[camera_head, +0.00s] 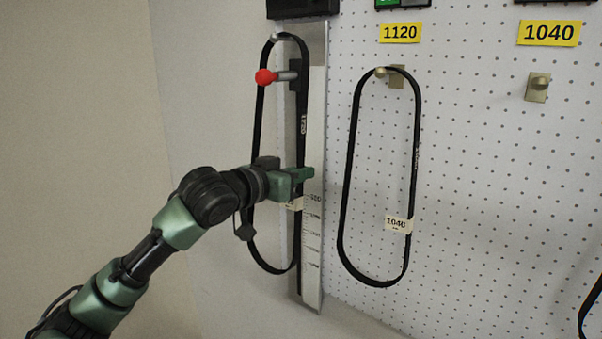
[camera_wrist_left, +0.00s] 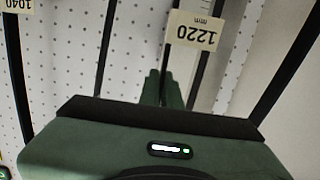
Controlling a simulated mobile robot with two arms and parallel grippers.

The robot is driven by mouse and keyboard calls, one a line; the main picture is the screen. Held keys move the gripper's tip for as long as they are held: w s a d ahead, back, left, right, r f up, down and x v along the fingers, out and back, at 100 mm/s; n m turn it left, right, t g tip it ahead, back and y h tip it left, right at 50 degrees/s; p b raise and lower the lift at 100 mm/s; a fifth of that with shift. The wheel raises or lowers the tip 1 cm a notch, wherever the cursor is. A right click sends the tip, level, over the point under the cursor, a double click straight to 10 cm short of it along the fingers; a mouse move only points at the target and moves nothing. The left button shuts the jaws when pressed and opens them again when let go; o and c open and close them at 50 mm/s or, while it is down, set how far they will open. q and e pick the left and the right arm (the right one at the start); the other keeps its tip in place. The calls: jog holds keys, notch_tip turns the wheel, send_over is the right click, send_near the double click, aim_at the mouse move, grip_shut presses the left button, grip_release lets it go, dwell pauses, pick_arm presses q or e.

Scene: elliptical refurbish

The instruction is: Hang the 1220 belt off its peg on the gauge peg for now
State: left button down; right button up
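The 1220 belt (camera_head: 304,118) is a long black loop hanging around the top peg (camera_head: 275,37) of the metal gauge. Its tag (camera_wrist_left: 193,31) reads 1220 in the left wrist view. My left gripper (camera_head: 305,174) is at the belt's right strand, about halfway down, in front of the gauge. In the left wrist view its fingers (camera_wrist_left: 163,88) are close together, and a black strand runs into them. The grip point itself is partly hidden. My right gripper is out of view.
The gauge scale (camera_head: 314,230) runs down beside the belt. A red-tipped peg (camera_head: 265,77) sticks out below the top peg. A belt tagged 1040 (camera_head: 345,190) hangs under the 1120 label. The peg under the 1040 label (camera_head: 538,86) is bare. Another belt (camera_head: 585,312) shows lower right.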

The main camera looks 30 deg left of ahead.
pick_arm(q)
jog(key=shift+f, duration=0.1)
jog(key=c, duration=1.5)
grip_release()
jog(key=shift+c, duration=0.2)
jog(key=shift+s+f+b, duration=0.1)
jog(key=shift+s+b, duration=0.25)
jog(key=shift+b, duration=0.05)
jog(key=s+r+b, duration=0.1)
jog(key=s+b, duration=0.3)
jog(key=s, duration=0.3)
jog(key=shift+a+r, duration=0.15)
jog(key=shift+a, duration=0.15)
